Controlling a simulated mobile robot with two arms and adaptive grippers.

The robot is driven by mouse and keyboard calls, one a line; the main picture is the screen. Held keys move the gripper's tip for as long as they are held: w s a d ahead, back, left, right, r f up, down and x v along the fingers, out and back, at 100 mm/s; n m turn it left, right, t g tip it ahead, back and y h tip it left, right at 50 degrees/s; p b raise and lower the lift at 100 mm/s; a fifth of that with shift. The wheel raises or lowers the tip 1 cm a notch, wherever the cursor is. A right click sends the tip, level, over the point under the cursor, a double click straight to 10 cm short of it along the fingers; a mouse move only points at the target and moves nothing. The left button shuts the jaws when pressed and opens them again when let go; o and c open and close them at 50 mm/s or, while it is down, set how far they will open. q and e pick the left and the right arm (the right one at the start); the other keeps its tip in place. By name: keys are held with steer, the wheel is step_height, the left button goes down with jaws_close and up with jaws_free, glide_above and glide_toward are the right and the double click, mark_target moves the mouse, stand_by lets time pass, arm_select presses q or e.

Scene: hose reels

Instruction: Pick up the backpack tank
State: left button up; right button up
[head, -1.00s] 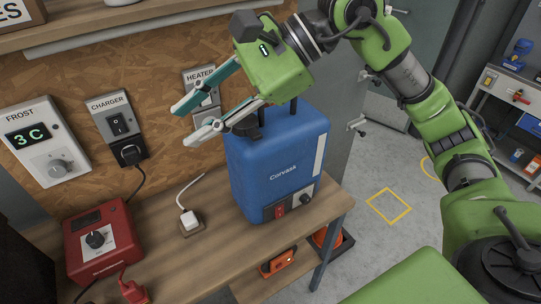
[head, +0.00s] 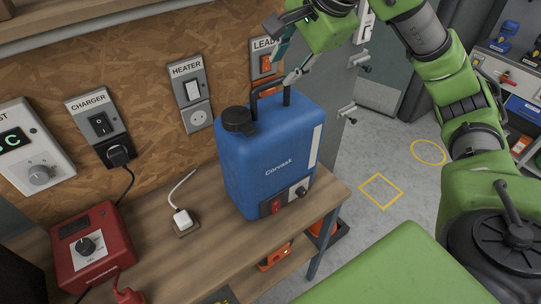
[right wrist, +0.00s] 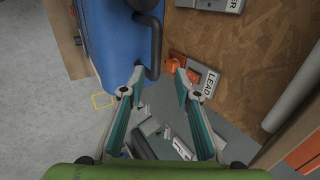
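The backpack tank (head: 272,165) is a blue box with a black cap (head: 238,120), a black top handle (head: 268,90) and a front panel with a red switch. It stands upright on the wooden bench. My right gripper (head: 284,71) is open and empty at the right end of the handle. In the right wrist view the tank (right wrist: 108,35) is at upper left, and the handle (right wrist: 155,45) ends near the gap between the open fingertips (right wrist: 155,68). I cannot tell whether the fingers are around the handle. My left gripper is not in view.
On the bench (head: 160,262) are a red box (head: 93,246) and a white charger plug (head: 183,219). Behind are wall panels: charger (head: 98,125), heater (head: 192,95) and lead (head: 264,62). An orange device (head: 273,256) lies on the lower shelf.

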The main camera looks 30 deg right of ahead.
mark_target(279, 79)
steer(key=x, duration=0.1)
steer(key=p+x, duration=0.1)
steer(key=x, duration=0.3)
steer(key=shift+s+d+f+p, duration=0.15)
steer(key=shift+s+f+p, duration=0.2)
steer(key=shift+w+f, duration=0.4)
steer(key=shift+f, duration=0.1)
jaws_close()
steer(key=shift+w+r, duration=0.1)
steer(key=shift+r, duration=0.1)
